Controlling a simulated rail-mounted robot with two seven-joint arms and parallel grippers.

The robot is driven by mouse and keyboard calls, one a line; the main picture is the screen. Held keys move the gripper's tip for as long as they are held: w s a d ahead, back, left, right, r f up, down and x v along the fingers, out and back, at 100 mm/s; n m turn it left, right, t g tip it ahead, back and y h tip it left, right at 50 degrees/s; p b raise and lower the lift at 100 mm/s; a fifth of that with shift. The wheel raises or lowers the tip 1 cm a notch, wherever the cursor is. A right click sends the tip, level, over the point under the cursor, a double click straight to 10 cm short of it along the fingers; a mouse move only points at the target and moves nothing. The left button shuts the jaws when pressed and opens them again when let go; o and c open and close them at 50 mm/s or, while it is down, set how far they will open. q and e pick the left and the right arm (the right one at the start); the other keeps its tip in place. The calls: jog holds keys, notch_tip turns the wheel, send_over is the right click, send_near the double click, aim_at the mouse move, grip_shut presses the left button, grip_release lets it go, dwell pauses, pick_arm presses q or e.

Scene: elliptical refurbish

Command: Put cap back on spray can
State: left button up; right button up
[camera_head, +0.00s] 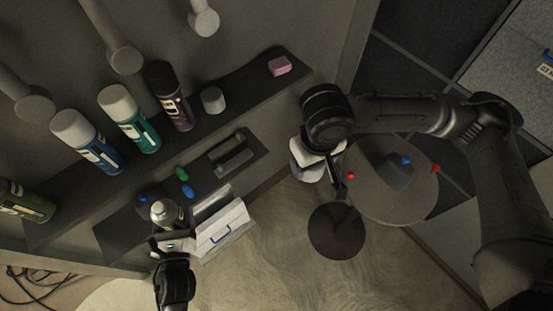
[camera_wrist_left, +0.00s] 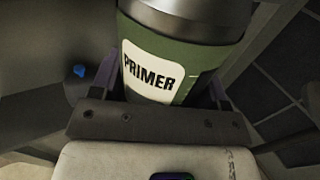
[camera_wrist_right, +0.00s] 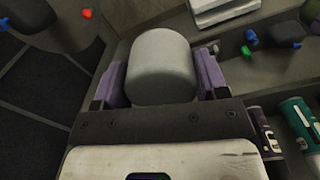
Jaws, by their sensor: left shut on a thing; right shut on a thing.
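The spray can (camera_head: 163,212) is at the lower left of the head view, its bare silvery top showing. The left wrist view shows its green body with a "PRIMER" label (camera_wrist_left: 152,72) between the fingers. My left gripper (camera_head: 165,240) is shut around it. I cannot tell whether the can rests on the lower shelf. My right gripper (camera_wrist_right: 160,85) is shut on a pale grey cap (camera_wrist_right: 161,65), well to the right of the can and apart from it.
A white toolbox (camera_head: 225,228) with a blue handle stands just right of the can. Several capped cans, including blue (camera_head: 85,140) and teal (camera_head: 130,118), line the shelf, with a grey cylinder (camera_head: 213,100) and pink block (camera_head: 279,66). A round stool (camera_head: 390,185) stands at the right.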

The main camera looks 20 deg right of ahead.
jog(key=shift+w+r, duration=0.1)
jog(key=shift+r, duration=0.15)
jog(key=a+r+n, duration=0.3)
jog(key=a, duration=1)
jog(key=m, duration=0.2)
send_over(157, 209)
jog(key=shift+r, duration=0.1)
jog(key=shift+w+m, duration=0.1)
jog(key=shift+m, duration=0.2)
jog(key=shift+f, duration=0.25)
jog(key=shift+f, duration=2.8)
